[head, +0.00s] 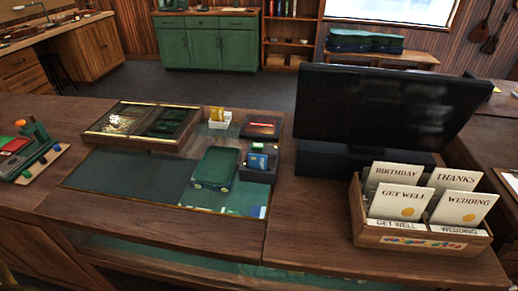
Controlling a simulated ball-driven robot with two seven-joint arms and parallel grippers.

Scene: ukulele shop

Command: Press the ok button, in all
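No button marked ok can be made out in the head view. A small dark device (258,172) with a blue panel (258,161) stands on the counter near the middle; its details are too small to read. Behind it lies a dark box (260,128) with a red strip on top. A large black monitor or panel (385,105) stands to the right, its face dark. Neither of my grippers is in view.
A wooden card rack (420,238) stands at front right. A hinged wooden case (143,125), a white holder (219,120) and a green case (216,168) are on the counter (150,222). A board with green and red parts (30,155) sits left. The front counter edge is mostly clear.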

